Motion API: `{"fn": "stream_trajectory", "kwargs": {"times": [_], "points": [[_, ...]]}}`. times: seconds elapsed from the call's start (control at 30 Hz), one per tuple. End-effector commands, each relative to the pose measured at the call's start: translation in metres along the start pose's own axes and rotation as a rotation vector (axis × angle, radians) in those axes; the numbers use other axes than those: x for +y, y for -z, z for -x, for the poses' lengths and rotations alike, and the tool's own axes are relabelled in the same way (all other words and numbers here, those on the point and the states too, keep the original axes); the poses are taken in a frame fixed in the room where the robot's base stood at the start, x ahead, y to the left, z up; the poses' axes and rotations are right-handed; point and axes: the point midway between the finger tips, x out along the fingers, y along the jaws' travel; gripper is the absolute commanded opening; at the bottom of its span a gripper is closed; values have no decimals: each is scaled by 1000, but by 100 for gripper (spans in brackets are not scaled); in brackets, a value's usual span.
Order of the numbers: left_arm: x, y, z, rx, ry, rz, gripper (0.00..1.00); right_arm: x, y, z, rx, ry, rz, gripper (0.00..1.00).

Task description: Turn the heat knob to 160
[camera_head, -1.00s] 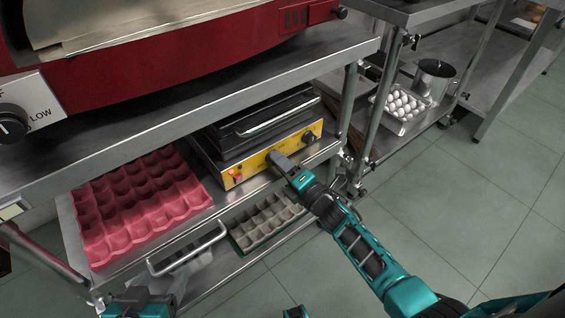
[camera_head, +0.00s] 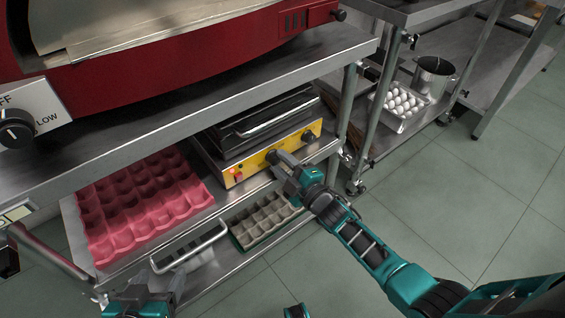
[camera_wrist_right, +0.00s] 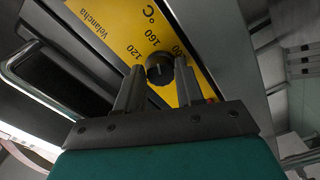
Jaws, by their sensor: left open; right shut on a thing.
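The heat knob (camera_wrist_right: 160,68) is a dark round knob on the yellow front panel (camera_wrist_right: 121,22) of the grill, with 120, 160 and a partly hidden number around it and °C above. I cannot make out its pointer. My right gripper (camera_wrist_right: 159,80) has its two fingers on either side of the knob, shut on it. In the head view, the right gripper (camera_head: 279,162) is at the left knob of the yellow panel (camera_head: 256,165), mostly covering it. My left gripper (camera_head: 145,297) is open and empty at the bottom left, by the lower shelf.
A second dark knob (camera_head: 308,136) is on the panel's right, and a red switch (camera_head: 238,176) on its left. A pink egg tray (camera_head: 140,205) lies left of the grill. A grey egg tray (camera_head: 264,219) is below. The steel shelf (camera_head: 190,116) overhangs the grill.

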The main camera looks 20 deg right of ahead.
Motion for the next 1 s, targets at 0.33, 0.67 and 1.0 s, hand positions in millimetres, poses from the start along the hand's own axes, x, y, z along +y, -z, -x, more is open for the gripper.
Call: {"fn": "stream_trajectory", "kwargs": {"times": [0.33, 0.67, 1.0], "points": [[0, -2, 0, -5, 1, 0, 67, -1, 0, 0, 0, 1, -56, 7], [0, -2, 0, -4, 1, 0, 67, -1, 0, 0, 0, 1, -56, 7], [0, -1, 1, -2, 0, 0, 67, -1, 0, 0, 0, 1, -56, 61]]}}
